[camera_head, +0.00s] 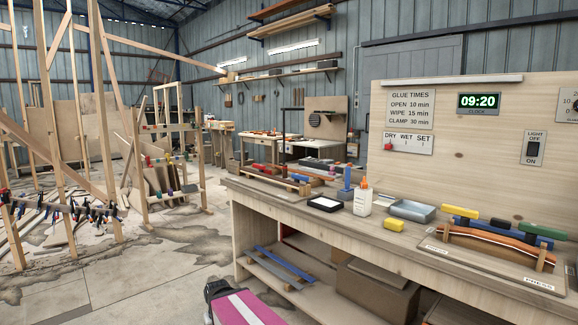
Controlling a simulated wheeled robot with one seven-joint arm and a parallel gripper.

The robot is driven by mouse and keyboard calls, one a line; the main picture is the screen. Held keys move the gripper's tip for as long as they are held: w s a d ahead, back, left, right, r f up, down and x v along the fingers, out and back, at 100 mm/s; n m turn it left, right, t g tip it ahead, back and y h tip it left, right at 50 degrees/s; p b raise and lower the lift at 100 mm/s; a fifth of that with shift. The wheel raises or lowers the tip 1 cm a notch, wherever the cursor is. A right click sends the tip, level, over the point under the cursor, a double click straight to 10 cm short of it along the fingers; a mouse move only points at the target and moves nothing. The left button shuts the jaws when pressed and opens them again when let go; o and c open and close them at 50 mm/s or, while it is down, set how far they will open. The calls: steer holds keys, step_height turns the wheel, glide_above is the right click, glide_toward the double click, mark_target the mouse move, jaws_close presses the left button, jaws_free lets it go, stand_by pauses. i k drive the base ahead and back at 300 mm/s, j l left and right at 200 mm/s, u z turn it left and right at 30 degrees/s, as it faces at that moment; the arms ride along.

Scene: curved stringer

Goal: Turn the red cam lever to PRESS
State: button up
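A jig board (480,266) lies on the right end of the workbench, with a curved wooden strip (486,243) standing along it between small wooden blocks. A white label reading PRESS (538,284) is at the board's front right corner. A second small label (437,248) at its left end is too small to read surely. My gripper is not in view.
Yellow, blue and green blocks (518,229) lie behind the strip. A glue bottle (362,198), a grey tray (411,211) and a yellow block (393,225) stand to the left on the workbench (330,232). Wooden framing (100,120) fills the left. Concrete floor shows in front.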

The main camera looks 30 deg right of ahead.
mark_target(255, 165)
steer(key=i+z, duration=0.45)
steer(key=i+j+z, duration=0.2)
steer(key=i+z, duration=0.25)
steer(key=i+j+z, duration=0.15)
steer(key=i+j, duration=0.55)
steer(key=k+j, duration=0.45)
steer(key=j, duration=0.25)
